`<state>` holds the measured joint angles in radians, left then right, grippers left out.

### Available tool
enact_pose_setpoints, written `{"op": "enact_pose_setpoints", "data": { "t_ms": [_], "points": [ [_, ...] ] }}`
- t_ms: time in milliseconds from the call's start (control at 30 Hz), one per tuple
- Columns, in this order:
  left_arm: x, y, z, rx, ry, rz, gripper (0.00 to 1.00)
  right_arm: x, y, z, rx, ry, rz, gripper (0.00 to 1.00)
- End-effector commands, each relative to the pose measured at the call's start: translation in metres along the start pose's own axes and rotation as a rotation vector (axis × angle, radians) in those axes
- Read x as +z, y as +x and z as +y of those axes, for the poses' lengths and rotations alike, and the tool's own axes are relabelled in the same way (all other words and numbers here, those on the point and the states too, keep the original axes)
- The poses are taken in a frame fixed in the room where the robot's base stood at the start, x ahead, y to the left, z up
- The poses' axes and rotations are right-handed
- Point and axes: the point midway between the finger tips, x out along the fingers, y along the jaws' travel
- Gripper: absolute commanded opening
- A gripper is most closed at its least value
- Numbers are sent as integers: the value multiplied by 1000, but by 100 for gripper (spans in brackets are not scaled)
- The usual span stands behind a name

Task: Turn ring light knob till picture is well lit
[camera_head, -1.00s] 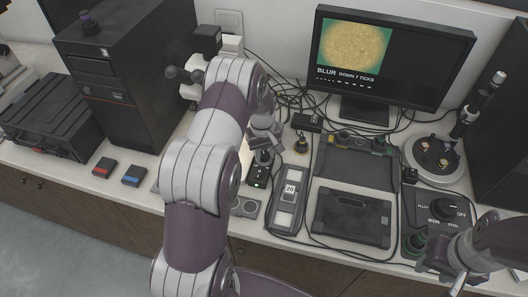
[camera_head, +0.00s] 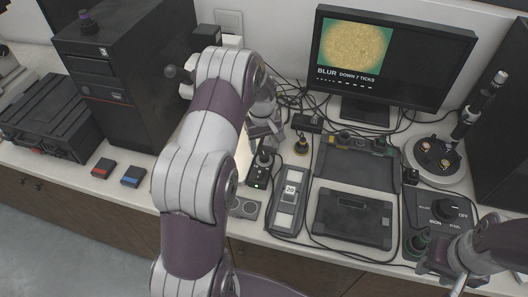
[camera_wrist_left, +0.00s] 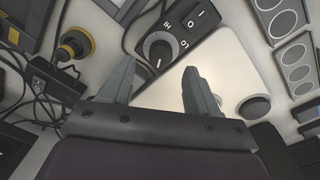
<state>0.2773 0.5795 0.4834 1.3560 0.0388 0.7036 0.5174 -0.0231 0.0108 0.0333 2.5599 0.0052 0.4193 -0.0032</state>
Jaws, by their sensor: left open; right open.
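The ring light control box (camera_head: 258,172) is black, with a round knob (camera_wrist_left: 158,50) between HI and LO marks and a switch beside it in the left wrist view. In the head view the knob (camera_head: 263,159) stands on top of the box. My left gripper (camera_wrist_left: 157,68) is open and empty, its fingertips either side of the knob's near edge in the picture. Whether they touch it I cannot tell. The monitor (camera_head: 428,62) shows a yellow grainy disc on green with the text BLUR DOWN 7 TICKS. My right gripper (camera_head: 455,272) is open at lower right.
A black-and-yellow knob (camera_wrist_left: 75,45) and cables lie left of the control box in the wrist view. A scale-like unit marked 20 (camera_head: 290,190), a dark tablet (camera_head: 352,217) and a round turntable (camera_head: 459,177) crowd the bench. Red (camera_head: 103,168) and blue (camera_head: 134,176) blocks lie left.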

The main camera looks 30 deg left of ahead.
Motion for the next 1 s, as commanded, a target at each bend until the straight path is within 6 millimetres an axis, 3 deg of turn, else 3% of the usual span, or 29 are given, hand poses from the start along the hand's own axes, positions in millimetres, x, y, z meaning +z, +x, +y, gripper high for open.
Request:
{"op": "enact_pose_setpoints", "data": {
  "t_ms": [200,400,1000],
  "points": [
    [-1,-56,0,3,0,5,60,2,13,0,0,0,0,43],
    [0,-82,0,1,-1,2,60,2,15,0,0,0,0,43],
    [0,-84,0,1,-1,1,60,2,15,0,0,0,0,43]
  ]
}}
